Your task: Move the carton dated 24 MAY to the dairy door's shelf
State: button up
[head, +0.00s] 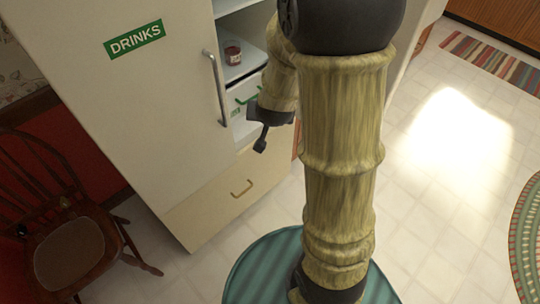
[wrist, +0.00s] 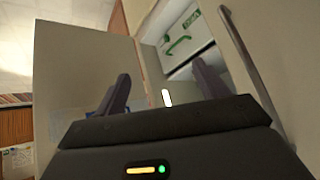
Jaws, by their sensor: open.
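No carton and no date reading 24 MAY can be made out in either view. No label naming a dairy door is readable either. A pale fridge door (head: 150,95) carries a green DRINKS sign (head: 134,40) and a grey bar handle (head: 216,88). Beside it the fridge interior is partly exposed, with a white shelf (head: 240,68). My gripper (head: 262,138) is in front of this opening, low down. In the wrist view my gripper (wrist: 163,88) has its two dark fingers apart, with nothing seen held between them. My arm hides part of the interior.
A jar with red contents (head: 232,52) stands on a shelf. A lower drawer (head: 235,195) looks shut. A wooden chair (head: 70,235) stands left; tiled floor (head: 440,215) is clear right.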

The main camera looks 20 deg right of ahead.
jog(key=s+a+n+g+y, duration=0.1)
jog(key=s+a+n+g, duration=0.1)
jog(key=s, duration=0.5)
jog(key=s+a+n+g, duration=0.2)
jog(key=s+g, duration=0.1)
jog(key=s, duration=0.4)
jog(key=shift+a+r+n+y, duration=0.25)
jog(key=shift+a+n+y, duration=0.05)
jog(key=shift+n+y, duration=0.1)
jog(key=shift+r, duration=0.1)
